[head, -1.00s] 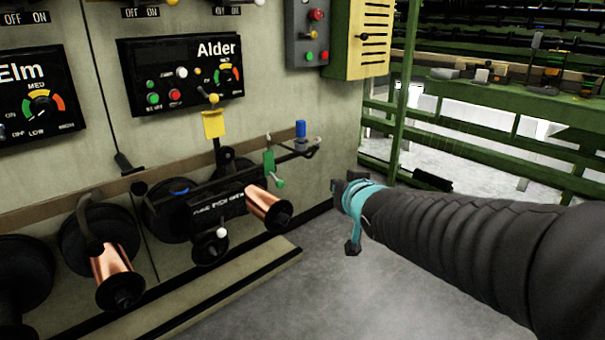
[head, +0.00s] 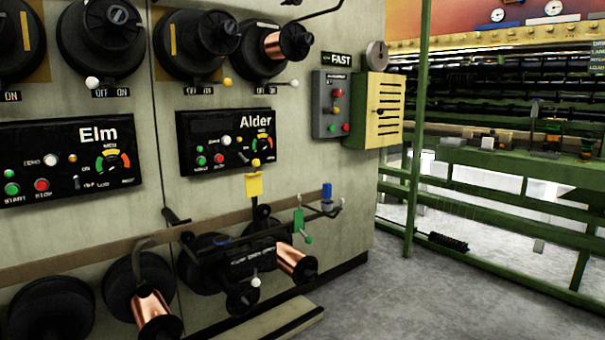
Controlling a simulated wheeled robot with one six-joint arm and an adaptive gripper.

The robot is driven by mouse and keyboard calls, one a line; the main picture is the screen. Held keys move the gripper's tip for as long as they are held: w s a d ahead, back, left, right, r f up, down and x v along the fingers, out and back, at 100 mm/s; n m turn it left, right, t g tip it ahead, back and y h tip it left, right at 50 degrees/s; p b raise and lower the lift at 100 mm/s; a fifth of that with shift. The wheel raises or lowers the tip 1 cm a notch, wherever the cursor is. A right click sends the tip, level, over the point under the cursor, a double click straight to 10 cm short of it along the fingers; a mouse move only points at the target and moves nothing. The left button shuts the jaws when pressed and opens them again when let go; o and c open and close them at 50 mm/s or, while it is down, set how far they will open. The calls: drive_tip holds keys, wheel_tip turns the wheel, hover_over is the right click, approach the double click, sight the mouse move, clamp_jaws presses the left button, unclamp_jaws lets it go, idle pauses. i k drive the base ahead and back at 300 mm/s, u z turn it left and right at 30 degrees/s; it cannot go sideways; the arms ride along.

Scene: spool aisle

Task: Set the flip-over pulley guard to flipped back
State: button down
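A black cover with small white lettering (head: 258,256) sits low on the Alder machine, among dark pulley-like wheels (head: 205,268). It looks like the pulley guard, but the lettering is too blurred to read and I cannot tell its position for certain. A white knob (head: 255,282) shows at its lower front. A yellow plate (head: 254,185) with a yellow knob stands upright above it. My gripper is not in this view.
Copper spools (head: 297,263) and (head: 153,315) stick out low beside the cover. A blue-capped fitting (head: 327,197) and a green tag (head: 299,221) sit on the rail to its right. The Alder panel (head: 228,138) is above. Grey floor (head: 400,300) is clear at right.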

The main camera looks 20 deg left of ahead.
sight(252, 180)
drive_tip(key=z, duration=0.15)
drive_tip(key=k, duration=0.5)
drive_tip(key=z, duration=0.55)
drive_tip(key=i, duration=1.25)
drive_tip(key=u, duration=1.1)
drive_tip(key=i, duration=0.75)
drive_tip(key=u, duration=0.7)
